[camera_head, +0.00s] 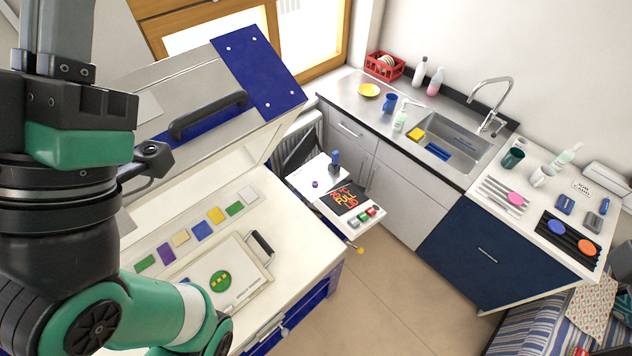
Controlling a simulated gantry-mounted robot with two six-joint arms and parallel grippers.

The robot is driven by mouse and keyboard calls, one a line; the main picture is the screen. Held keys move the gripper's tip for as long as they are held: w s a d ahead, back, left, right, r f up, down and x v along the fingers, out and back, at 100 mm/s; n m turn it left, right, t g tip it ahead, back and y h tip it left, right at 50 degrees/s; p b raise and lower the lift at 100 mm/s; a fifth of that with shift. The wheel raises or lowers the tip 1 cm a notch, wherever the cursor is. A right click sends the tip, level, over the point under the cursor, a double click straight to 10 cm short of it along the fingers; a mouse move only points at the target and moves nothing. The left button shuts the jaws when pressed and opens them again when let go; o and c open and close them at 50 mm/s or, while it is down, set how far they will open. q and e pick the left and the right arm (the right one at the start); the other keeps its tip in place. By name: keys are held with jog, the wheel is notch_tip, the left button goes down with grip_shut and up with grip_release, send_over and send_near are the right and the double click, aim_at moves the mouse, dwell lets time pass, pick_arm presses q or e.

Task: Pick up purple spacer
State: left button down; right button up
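A flat purple piece (166,253) lies in a row of coloured tiles on the pale ledge of the kiln (317,232). A much smaller purple object (315,183) sits on a white surface beside the kiln, left of the control panel. I cannot tell for certain from their looks which one is the spacer. My green and black arm fills the left side of the view, over the kiln's near left part. Neither of my grippers shows, and nothing is seen touching either purple object.
The kiln lid (210,100) stands raised behind the tiles. A white board (240,285) with a green disc (220,281) lies in front of them. The control panel (365,216) has a dark display. A sink (455,135) and cluttered counter stand at right; the floor between is clear.

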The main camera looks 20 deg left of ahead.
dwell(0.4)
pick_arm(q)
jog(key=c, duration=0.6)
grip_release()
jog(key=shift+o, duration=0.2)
